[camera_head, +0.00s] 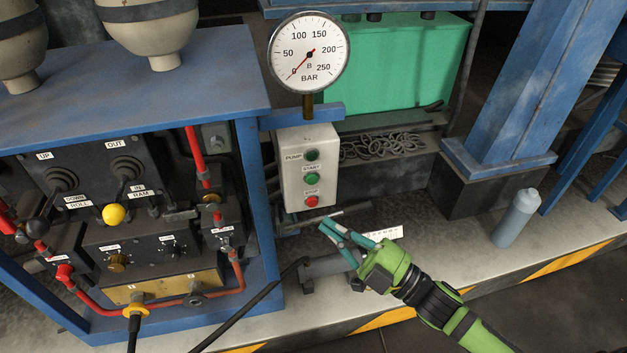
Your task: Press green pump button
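A pale grey control box (291,195) hangs below the gauge. It carries a dark green round button labelled PUMP (312,155) at the top, a brighter green button labelled START (312,178) in the middle and a red button (311,202) at the bottom. My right gripper (329,228), green with teal fingers, is below and slightly right of the box, apart from the buttons. Its fingers converge at the tips and look shut, with nothing between them. My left gripper is not in view.
A round BAR gauge (309,53) above the box has its needle near 0. A blue bench (180,85) with levers and red hoses stands left. A blue post (520,90) and a grey bottle (516,218) are right. A horizontal cylinder (325,267) lies below the gripper.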

